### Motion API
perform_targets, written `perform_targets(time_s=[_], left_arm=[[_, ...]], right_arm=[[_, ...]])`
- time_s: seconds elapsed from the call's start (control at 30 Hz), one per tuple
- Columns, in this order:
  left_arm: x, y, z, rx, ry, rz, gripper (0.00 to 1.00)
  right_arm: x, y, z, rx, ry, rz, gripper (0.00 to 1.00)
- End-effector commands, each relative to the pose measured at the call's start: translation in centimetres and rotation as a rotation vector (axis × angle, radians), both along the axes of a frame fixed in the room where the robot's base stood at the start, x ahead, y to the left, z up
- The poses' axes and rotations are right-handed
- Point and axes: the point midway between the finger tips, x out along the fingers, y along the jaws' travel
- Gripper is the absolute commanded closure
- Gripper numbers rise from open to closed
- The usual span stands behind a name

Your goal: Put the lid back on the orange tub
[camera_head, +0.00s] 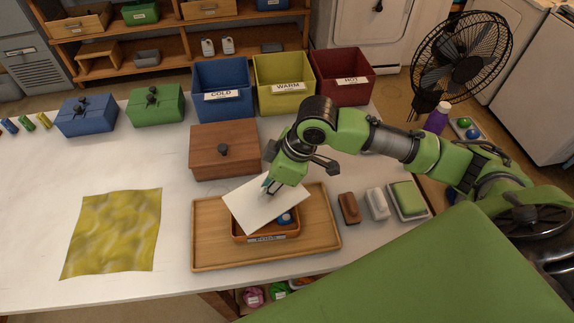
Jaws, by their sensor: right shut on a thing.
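The orange tub (239,235) sits on a wooden tray (211,257) near the front of the white table. A white flat lid (250,211) is tilted above the tub and covers most of its opening. A blue and white item (286,217) shows inside the tub at the right. My right gripper (268,187) is shut on the lid from above. The green arm hides part of the fingers, and I cannot tell whether the lid touches the rim. My left gripper is not in view.
A brown wooden box (224,150) stands close behind the tray. Soap bars (349,208) and a green sponge dish (407,199) lie to its right. A yellow cloth (112,232) lies left. Blue, yellow and red bins (222,90) stand at the back. The table's left is mostly clear.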

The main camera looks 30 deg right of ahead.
Motion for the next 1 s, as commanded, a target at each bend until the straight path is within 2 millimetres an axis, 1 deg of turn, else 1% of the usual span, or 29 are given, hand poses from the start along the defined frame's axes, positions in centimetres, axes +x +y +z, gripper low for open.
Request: perform_targets(time_s=[0.03,0.07,0.27,0.53,0.87,1.0], left_arm=[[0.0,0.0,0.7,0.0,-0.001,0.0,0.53],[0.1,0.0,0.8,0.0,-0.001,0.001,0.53],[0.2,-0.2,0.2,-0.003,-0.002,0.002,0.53],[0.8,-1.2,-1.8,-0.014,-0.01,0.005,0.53],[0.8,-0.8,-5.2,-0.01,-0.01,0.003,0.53],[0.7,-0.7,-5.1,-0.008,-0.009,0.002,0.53]], right_arm=[[-0.1,0.5,0.3,0.001,0.0,0.011,1.0],[-0.1,0.7,0.3,0.002,-0.001,0.016,1.0],[-0.1,1.0,-0.4,0.0,-0.004,0.027,1.0],[-0.1,1.0,-2.1,0.0,-0.005,0.025,1.0],[-0.2,1.0,-4.6,-0.001,-0.004,0.025,1.0],[-0.2,1.0,-5.5,0.001,-0.002,0.024,1.0]])
